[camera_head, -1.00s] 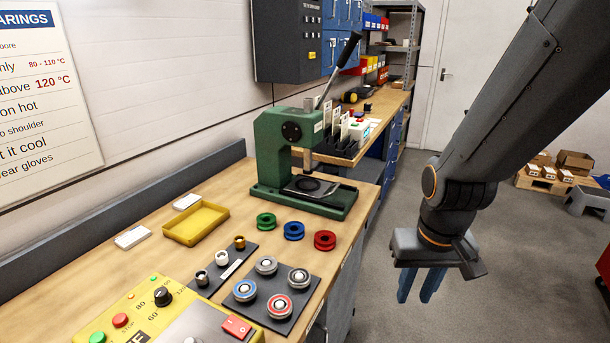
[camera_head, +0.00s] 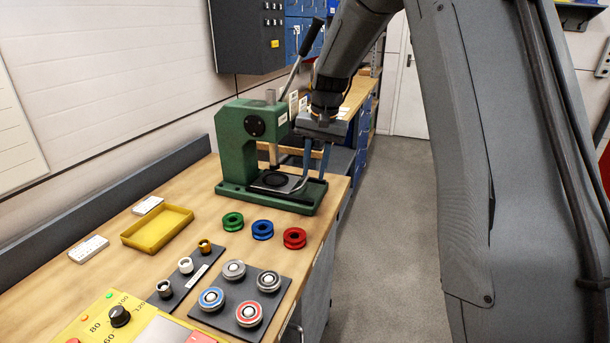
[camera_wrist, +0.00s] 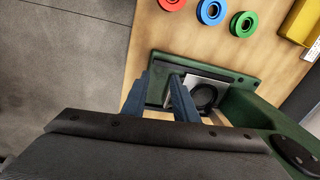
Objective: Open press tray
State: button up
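The green press (camera_head: 238,150) stands on the bench, its lever raised. Its tray (camera_head: 262,187), a grey plate with a dark ring on it, lies on the press base under the ram. In the wrist view the tray (camera_wrist: 190,83) shows beyond my fingers, partly hidden by one of them. My gripper (camera_head: 314,170) is at the right end of the press base, blue fingers pointing down, close to the tray's outer edge. In the wrist view my gripper (camera_wrist: 160,82) is open, with a gap between the fingers. Whether a finger touches the tray cannot be told.
Green (camera_head: 232,221), blue (camera_head: 262,230) and red (camera_head: 294,238) rings lie in front of the press. A yellow bin (camera_head: 158,229), a dark plate with several bearings (camera_head: 249,292) and a yellow control panel (camera_head: 97,318) fill the near bench. The floor (camera_head: 385,240) at right is clear.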

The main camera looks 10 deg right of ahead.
jog(key=m, duration=0.1)
send_near(304, 182)
jog(key=shift+y, duration=0.3)
jog(key=f+p, duration=0.1)
jog(key=f, duration=0.3)
jog(key=f+p, duration=0.1)
jog(key=f, duration=0.2)
jog(key=shift+w+a+p, duration=0.3)
jog(key=shift+w, duration=0.1)
grip_shut()
jog(key=shift+d, duration=0.1)
dwell(0.7)
